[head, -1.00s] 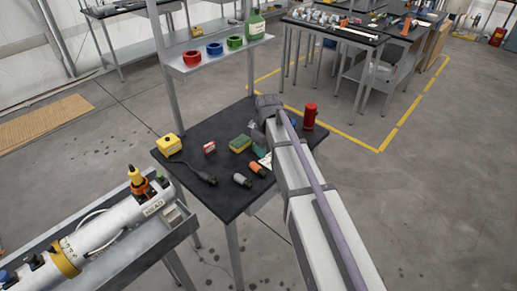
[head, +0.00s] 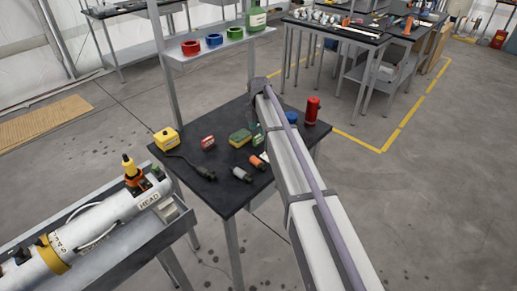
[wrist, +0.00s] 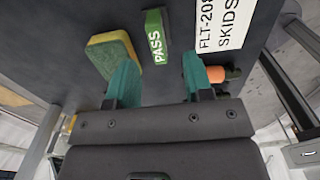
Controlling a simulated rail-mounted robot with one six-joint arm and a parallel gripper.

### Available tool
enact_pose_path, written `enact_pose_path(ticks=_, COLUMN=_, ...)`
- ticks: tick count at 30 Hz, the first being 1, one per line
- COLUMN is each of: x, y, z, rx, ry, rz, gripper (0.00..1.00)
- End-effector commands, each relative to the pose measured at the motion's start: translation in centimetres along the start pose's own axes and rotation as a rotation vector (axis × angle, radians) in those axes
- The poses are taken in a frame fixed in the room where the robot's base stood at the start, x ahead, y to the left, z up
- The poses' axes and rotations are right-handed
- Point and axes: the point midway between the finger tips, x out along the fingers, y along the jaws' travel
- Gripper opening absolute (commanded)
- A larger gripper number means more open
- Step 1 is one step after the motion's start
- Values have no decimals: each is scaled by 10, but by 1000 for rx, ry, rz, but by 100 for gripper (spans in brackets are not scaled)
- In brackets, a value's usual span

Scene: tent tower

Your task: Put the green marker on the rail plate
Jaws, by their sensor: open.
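The green marker (wrist: 155,36) is a small green block with PASS in white letters, lying on the dark table top. In the head view it shows beside my arm as a small green piece (head: 257,134). My gripper (wrist: 159,66) is open, its two teal fingers apart. In the wrist view the marker lies ahead of the gap between the fingertips, and nothing is held. I cannot make out for certain which part is the rail plate; a white tube marked HEAD (head: 124,205) lies in a grey trough at left.
A yellow-green sponge (wrist: 112,52) lies close by the left finger. An orange-tipped plug (wrist: 216,74) is by the right finger, below a white FLT-208 SKIDS label (wrist: 222,22). A red cylinder (head: 313,110), red block (head: 208,142) and yellow box (head: 167,138) stand on the table.

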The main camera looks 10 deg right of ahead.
Motion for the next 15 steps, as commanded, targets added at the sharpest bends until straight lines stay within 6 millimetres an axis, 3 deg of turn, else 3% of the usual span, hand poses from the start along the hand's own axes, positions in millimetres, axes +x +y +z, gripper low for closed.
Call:
enact_pose_path(ticks=5, x=7, y=0, z=0, rx=1, ry=0, rz=0, gripper=47)
enact_pose_path(ticks=12, x=53, y=3, z=2, rx=1, ry=0, rz=0, gripper=47)
enact_pose_path(ticks=15, x=57, y=3, z=2, rx=1, ry=0, rz=0, gripper=47)
